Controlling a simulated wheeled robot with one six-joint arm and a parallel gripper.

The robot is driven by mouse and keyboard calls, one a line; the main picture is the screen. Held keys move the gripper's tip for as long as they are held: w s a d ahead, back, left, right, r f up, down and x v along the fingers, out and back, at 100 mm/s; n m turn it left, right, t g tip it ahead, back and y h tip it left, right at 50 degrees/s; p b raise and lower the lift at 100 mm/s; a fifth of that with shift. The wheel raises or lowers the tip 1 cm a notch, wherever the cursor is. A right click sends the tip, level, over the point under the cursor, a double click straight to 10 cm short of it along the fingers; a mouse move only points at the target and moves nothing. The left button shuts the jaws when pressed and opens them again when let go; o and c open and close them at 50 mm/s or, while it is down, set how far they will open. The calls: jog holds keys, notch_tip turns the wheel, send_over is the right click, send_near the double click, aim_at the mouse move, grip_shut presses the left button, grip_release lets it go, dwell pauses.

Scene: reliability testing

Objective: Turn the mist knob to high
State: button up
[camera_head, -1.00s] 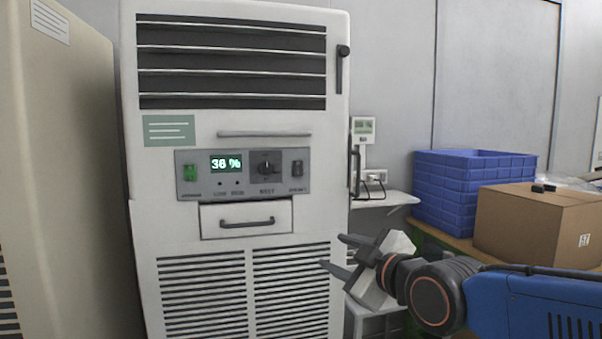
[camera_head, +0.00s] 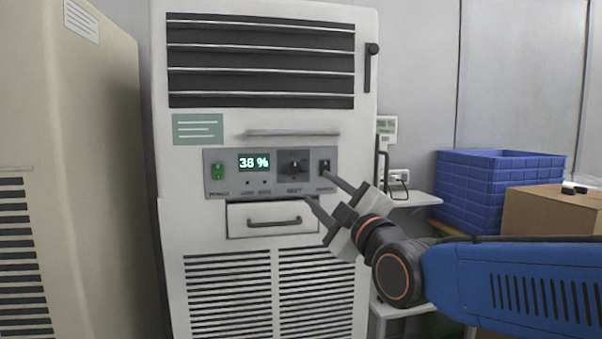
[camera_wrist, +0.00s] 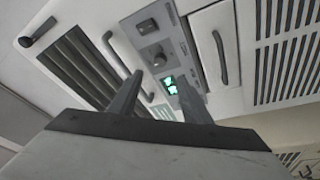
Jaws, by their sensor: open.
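The mist knob (camera_head: 294,167) is a dark round dial on the grey control panel (camera_head: 229,187) of a tall white humidifier cabinet (camera_head: 185,215). The panel's display (camera_head: 254,162) reads about 38 %. In the wrist view the knob (camera_wrist: 158,58) shows beyond my fingers, on the tilted panel. My gripper (camera_head: 316,188) is open and empty, just right of and below the knob, its two fingers pointing up-left toward the panel. It appears apart from the knob. In the wrist view my gripper (camera_wrist: 160,92) shows two spread fingers with the display between them. The knob's exact pointer setting is too small to read.
A green power switch (camera_head: 217,172) and a dark switch (camera_head: 324,167) flank the panel. A drawer handle (camera_head: 274,222) sticks out below it, and a door handle (camera_head: 371,65) sits upper right. Blue crates (camera_head: 490,190) and a cardboard box (camera_head: 550,213) stand right. A beige cabinet (camera_head: 95,200) stands left.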

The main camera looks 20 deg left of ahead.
aim_at(297, 169)
jog(key=x, duration=1.2)
jog(key=shift+w+a, duration=0.15)
jog(key=shift+a, duration=0.05)
jog(key=c, duration=1)
